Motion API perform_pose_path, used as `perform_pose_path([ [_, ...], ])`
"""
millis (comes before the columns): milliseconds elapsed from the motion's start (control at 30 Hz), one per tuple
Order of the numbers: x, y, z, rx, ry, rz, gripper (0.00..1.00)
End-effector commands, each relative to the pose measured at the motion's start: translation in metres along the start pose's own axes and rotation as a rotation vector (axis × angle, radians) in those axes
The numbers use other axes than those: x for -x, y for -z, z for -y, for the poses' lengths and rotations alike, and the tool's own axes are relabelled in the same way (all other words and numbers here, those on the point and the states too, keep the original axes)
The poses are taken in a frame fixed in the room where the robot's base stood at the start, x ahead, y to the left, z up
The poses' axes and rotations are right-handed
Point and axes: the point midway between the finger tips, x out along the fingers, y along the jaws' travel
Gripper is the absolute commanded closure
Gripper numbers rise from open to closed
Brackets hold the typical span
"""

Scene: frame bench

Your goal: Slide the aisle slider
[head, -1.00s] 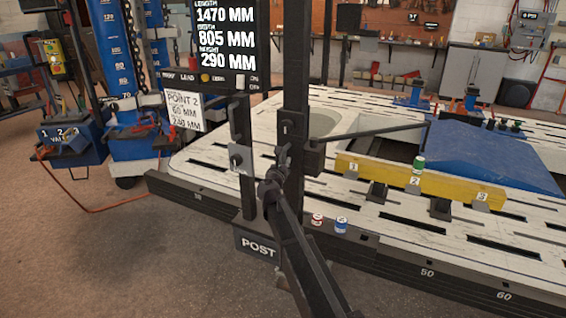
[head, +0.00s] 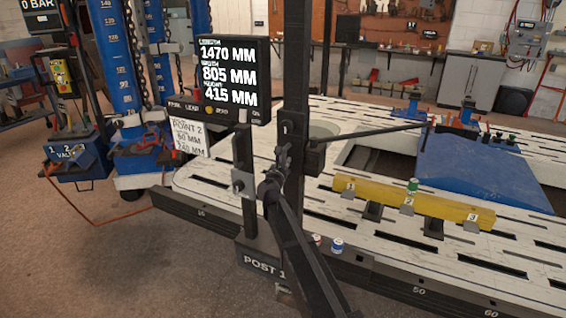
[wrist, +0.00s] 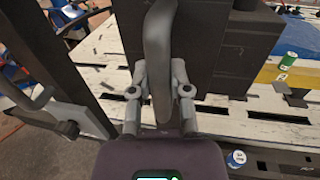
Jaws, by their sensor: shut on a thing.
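The slider is a dark block (head: 314,155) on a tall dark upright post (head: 295,75). A thin dark measuring arm (head: 375,133) reaches right from it over the frame bench. In the wrist view the block (wrist: 238,50) fills the upper middle. My gripper (head: 283,158) is at the left side of the block. In the wrist view my gripper (wrist: 160,78) is shut on a curved dark handle (wrist: 158,40), one finger on each side. The handle's grip is too small to make out in the head view. The screen (head: 228,75) reads length 1470, width 805, height 415 mm.
A yellow bar (head: 383,200) on the white bench (head: 270,190) carries a green can (head: 412,187). A blue and white can (head: 337,246) and a red one stand at the bench's near edge. A shorter post (head: 245,155) with a knob is left of my gripper.

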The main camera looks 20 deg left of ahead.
Motion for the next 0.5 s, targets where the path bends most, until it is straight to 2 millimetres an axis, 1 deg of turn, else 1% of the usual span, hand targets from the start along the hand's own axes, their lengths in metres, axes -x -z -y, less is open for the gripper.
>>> perform_pose_path([
  [33, -0.001, -0.016, 0.002, 0.002, 0.005, 0.001, 1.0],
  [500, -0.001, -0.082, 0.002, 0.002, 0.006, 0.001, 1.0],
])
